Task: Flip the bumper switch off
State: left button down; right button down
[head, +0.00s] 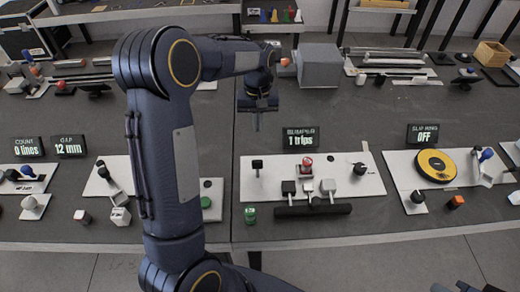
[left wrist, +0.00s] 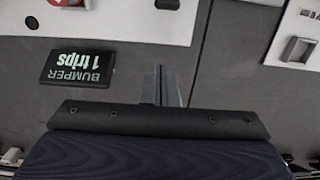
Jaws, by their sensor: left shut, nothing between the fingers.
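The bumper station is a white panel (head: 262,187) with a display (head: 300,138) reading "BUMPER 1 trips". The panel carries a black knob-like part (head: 257,167), a red-topped part (head: 307,161) and a black lever-like part (head: 359,168). A black bar (head: 312,210) lies along its front edge. I cannot tell which part is the switch. My left gripper (head: 257,124) is shut and empty, pointing down above the table behind the panel's left end. In the left wrist view, the shut fingers (left wrist: 162,84) are beside the upside-down display (left wrist: 78,66), apart from it.
A grey box (head: 320,66) stands behind. A yellow disc (head: 436,165) is on the panel to the right, near a display reading OFF (head: 423,134). A green cylinder (head: 250,215) stands at the front. Bare table lies around the left gripper.

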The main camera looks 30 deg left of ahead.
aim_at(257, 165)
pick_arm(q)
jog(key=f, duration=0.6)
jog(key=s+f, duration=0.1)
jog(key=f, duration=0.3)
jog(key=shift+d+p, duration=0.25)
jog(key=shift+p, duration=0.05)
jog(key=shift+s+d+r+p, duration=0.3)
jog(key=shift+s+d+r, duration=0.15)
jog(key=shift+s, duration=0.2)
jog(key=shift+s+d+r+p, duration=0.25)
jog(key=shift+s+d+r, duration=0.15)
jog(key=shift+s, duration=0.2)
jog(key=shift+s+d, duration=0.1)
jog(key=shift+s, duration=0.1)
